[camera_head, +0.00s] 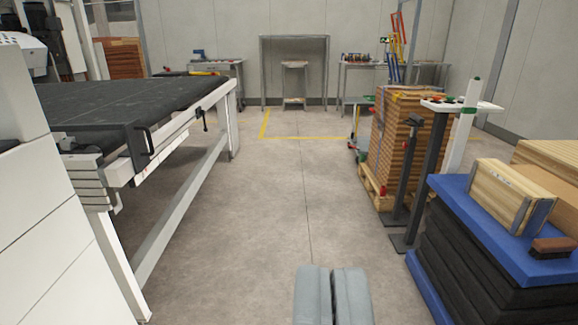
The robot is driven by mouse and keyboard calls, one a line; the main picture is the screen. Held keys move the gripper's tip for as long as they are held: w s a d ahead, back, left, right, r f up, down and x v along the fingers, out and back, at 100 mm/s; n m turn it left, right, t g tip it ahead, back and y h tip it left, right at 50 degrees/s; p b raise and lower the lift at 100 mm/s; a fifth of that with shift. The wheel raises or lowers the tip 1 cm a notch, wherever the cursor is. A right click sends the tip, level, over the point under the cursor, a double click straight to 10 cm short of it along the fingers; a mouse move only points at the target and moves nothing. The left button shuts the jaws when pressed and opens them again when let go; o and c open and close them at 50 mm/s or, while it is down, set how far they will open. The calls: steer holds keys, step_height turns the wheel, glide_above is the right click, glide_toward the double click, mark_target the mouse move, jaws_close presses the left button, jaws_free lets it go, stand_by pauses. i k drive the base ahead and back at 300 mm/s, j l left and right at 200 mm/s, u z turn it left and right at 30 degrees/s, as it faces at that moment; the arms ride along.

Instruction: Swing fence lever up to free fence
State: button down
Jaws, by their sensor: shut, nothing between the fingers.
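My gripper (332,280) shows at the bottom centre as two grey fingers pressed together, over bare floor. It is shut and empty, well apart from the machine. The roller coater's dark belt table (130,92) on a white frame is at the left. A black loop handle (150,144) stands out from the near end of its side rail. A smaller black lever (205,119) sits farther along that rail and hangs roughly downward. I cannot tell for sure which of them is the fence lever.
A white machine housing (30,200) fills the left edge. At the right are a blue-topped stack (450,188), a pallet of boards (395,130) and a post stand with buttons (460,104). Workbenches (362,68) line the back. The aisle floor (265,185) between is clear.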

mark_target(202, 112)
steer(key=i, duration=3.1)
steer(key=i+u, duration=0.1)
steer(key=u, duration=0.25)
